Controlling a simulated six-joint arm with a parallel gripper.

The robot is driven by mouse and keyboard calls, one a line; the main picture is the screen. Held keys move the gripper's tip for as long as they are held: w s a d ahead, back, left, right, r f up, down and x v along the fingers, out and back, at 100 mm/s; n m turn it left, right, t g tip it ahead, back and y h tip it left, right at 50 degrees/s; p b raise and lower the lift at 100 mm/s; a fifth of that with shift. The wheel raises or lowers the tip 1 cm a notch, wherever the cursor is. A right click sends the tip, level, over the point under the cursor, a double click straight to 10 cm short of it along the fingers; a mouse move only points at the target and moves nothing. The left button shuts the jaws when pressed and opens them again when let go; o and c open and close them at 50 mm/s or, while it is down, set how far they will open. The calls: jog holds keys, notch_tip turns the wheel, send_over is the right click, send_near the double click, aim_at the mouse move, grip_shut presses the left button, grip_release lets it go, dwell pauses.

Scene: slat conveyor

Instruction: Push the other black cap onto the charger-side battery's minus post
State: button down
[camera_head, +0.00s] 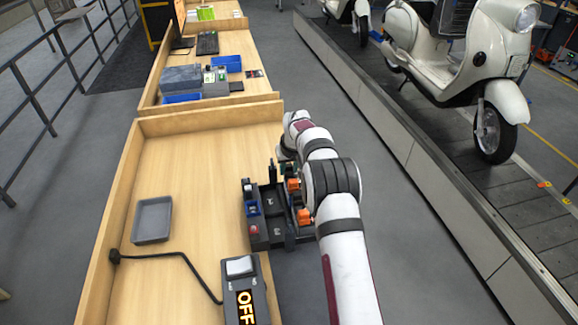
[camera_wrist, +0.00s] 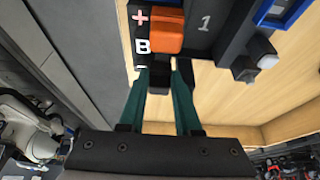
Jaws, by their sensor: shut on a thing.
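My gripper (camera_wrist: 160,78) has its two green fingers closed in on a small dark piece at the minus mark beside the letter B in the wrist view. An orange block (camera_wrist: 166,30) sits just beyond, beside the plus mark. In the head view the black battery holder (camera_head: 272,222) stands at the bench's right edge, with orange blocks on its right side. My arm covers part of it. I cannot tell whether the cap is seated on a post.
A charger box (camera_head: 243,292) with an orange "OFF" display stands at the front of the bench (camera_head: 190,150), with a black cable running left. An empty grey tray (camera_head: 152,220) lies on the left. The bench has a raised wooden rim. The conveyor with scooters (camera_head: 455,50) is at right.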

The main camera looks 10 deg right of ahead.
jog(key=c, duration=0.5)
grip_release()
jog(key=v, duration=1.5)
jog(key=shift+s+r, duration=0.1)
jog(key=shift+r, duration=0.25)
jog(key=s+a+r+m+g+y, duration=0.1)
jog(key=s+a+r+m, duration=0.15)
jog(key=s, duration=0.95)
jog(key=s+a+r+m+g, duration=0.1)
jog(key=s+a+r+g, duration=0.15)
jog(key=s, duration=0.95)
jog(key=s+a+f, duration=0.1)
jog(key=s+f, duration=0.1)
jog(key=s, duration=0.4)
jog(key=s+a+f+m+g, duration=0.1)
jog(key=s+f, duration=0.1)
jog(key=s, duration=0.5)
jog(key=s+a+f+m, duration=0.1)
jog(key=s+f, duration=0.1)
jog(key=s, duration=0.5)
jog(key=shift+a+y, duration=0.3)
jog(key=shift+y, duration=0.1)
